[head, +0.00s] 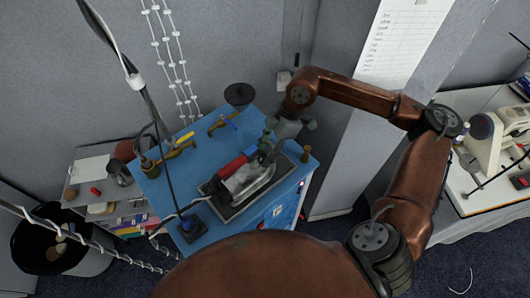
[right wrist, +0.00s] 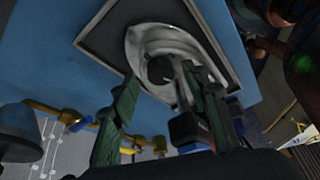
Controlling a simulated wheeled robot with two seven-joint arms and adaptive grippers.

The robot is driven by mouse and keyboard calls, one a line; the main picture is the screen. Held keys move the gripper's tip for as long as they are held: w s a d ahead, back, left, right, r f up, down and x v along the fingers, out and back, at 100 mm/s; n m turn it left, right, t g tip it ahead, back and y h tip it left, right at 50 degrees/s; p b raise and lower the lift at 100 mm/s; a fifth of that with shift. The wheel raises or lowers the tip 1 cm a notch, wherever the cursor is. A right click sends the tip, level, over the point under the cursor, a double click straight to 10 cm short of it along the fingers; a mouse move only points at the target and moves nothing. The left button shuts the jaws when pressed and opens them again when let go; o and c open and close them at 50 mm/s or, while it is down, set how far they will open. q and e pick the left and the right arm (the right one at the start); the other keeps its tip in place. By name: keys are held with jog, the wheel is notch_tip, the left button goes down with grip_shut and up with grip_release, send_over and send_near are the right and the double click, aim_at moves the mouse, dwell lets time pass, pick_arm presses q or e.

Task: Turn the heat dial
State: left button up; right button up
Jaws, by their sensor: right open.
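A steam iron (head: 249,180) with a grey-white body and a red handle (head: 232,166) sits on a dark-rimmed tray (head: 226,210) on a blue cabinet top. In the right wrist view, a dark round dial (right wrist: 159,70) shows on the pale iron body (right wrist: 140,45). My right gripper (head: 272,143) is over the back end of the iron, with its green fingers apart. In the right wrist view the two fingers (right wrist: 161,76) appear on either side of the dial, and nothing is held between them. Contact with the dial cannot be told. My left gripper is out of view.
Brass pipes with blue valve handles (head: 222,122) run along the back of the blue top (head: 188,162). A small brass post (head: 306,154) stands at its right edge. A black cable hangs down to the front left. A white sewing machine (head: 490,140) stands on the right table.

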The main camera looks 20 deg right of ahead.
jog(key=shift+a+f, duration=0.15)
jog(key=shift+f, duration=0.25)
jog(key=shift+c, duration=0.3)
grip_shut()
